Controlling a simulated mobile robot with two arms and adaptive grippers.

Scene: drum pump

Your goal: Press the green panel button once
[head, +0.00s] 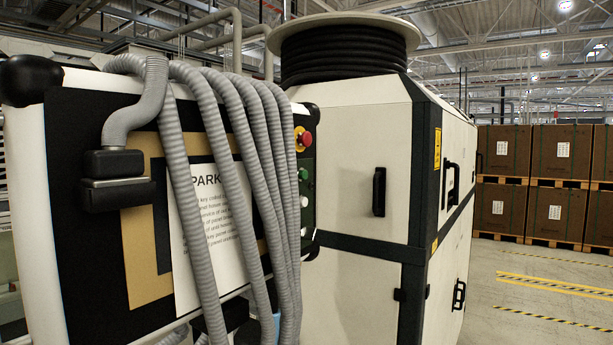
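The green button (304,174) sits on a narrow dark button panel (308,222) on the left side of the large white cabinet. A red mushroom button (305,138) with a yellow collar is above it, and a pale button (304,201) is below it. The panel is partly hidden on its left by hanging grey hoses, but the green button's face shows. Whether the button is pressed cannot be told. Neither of my grippers is in view.
Several grey corrugated hoses (225,150) hang over a black board with a white sign (208,235), close in front. The white cabinet (345,160) has black handles and a hose reel (342,45) on top. Stacked brown crates (503,152) stand behind; the floor (510,285) at right is clear.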

